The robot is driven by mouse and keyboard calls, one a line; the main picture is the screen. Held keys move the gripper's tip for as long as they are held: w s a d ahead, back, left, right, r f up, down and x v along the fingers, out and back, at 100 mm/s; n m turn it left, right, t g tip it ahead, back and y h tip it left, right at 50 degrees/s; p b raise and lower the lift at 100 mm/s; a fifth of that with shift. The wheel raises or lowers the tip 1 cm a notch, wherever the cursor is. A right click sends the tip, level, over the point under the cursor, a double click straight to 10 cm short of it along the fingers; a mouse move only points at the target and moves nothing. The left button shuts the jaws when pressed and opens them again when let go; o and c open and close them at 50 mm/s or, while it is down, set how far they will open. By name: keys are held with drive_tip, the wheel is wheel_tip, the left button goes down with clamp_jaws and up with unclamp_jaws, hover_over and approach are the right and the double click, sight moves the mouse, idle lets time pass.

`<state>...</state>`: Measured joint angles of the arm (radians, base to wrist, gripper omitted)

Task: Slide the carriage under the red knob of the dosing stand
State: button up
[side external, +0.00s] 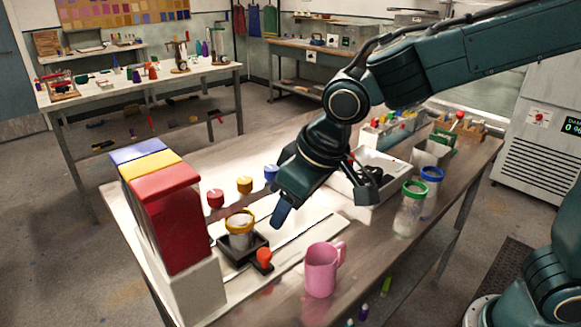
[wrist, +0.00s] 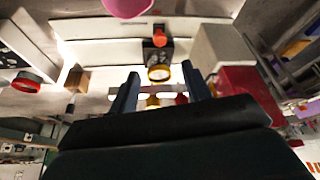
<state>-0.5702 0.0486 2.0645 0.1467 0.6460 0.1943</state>
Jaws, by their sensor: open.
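The carriage (side external: 233,256) is a black tray on a pale rail, with a red-knobbed handle (side external: 264,257) at its front. A jar with a yellow rim (side external: 240,228) stands on it. In the wrist view the carriage (wrist: 150,52) and jar show between my fingers, closer in line with the yellow knob (wrist: 152,101) than the red knob (wrist: 182,99). In the side view the red knob (side external: 215,197) is leftmost, then yellow (side external: 245,184) and blue (side external: 271,172). My gripper (side external: 281,214) is open and empty, above the rail, right of the carriage. It also shows in the wrist view (wrist: 160,74).
A pink mug (side external: 320,272) stands right of the handle. Red, yellow and blue boxes (side external: 170,215) rise at the left end. A white bin (side external: 378,165) and jars with green (side external: 411,210) and blue rims (side external: 431,180) are at right. The rail right of the carriage looks clear.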

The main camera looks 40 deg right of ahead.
sight(265, 252)
drive_tip(key=shift+f, duration=0.1)
drive_tip(key=shift+x, duration=6.85)
clamp_jaws()
